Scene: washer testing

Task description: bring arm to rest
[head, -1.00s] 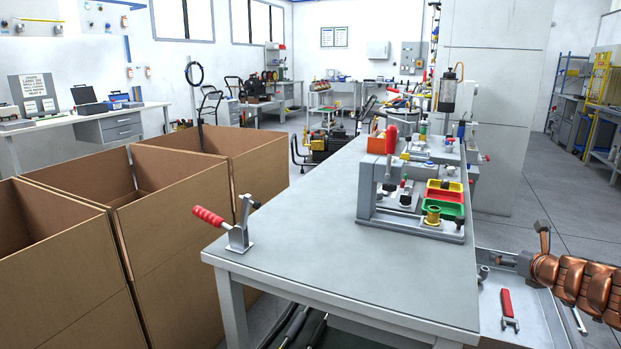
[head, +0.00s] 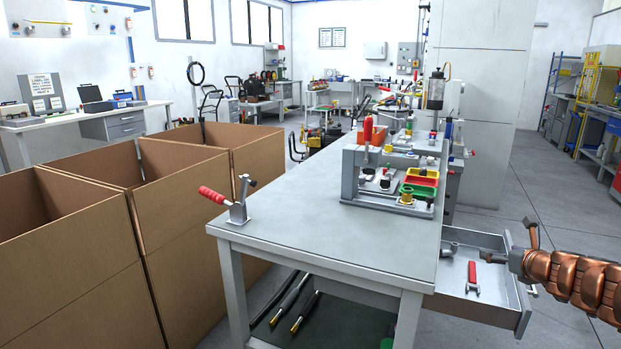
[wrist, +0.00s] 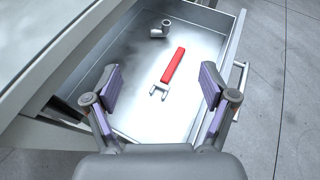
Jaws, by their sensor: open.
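My gripper (head: 508,246) is at the right in the head view, at the end of my copper-coloured arm. It is open and empty, beside the outer edge of an open grey drawer (head: 512,296). In the wrist view my gripper (wrist: 161,86) has its two purple-padded fingers spread wide above the drawer (wrist: 236,48). Inside the drawer lies a red-handled wrench (wrist: 173,66), seen between the fingers but below them, apart from the gripper. A small grey metal part (wrist: 160,29) lies near the drawer's far end.
The workbench (head: 300,220) stands beside the drawer, carrying a red-handled clamp (head: 236,207) and a test fixture with coloured trays (head: 418,191). Large cardboard boxes (head: 195,230) stand at the left. The floor at the right (head: 560,235) is clear.

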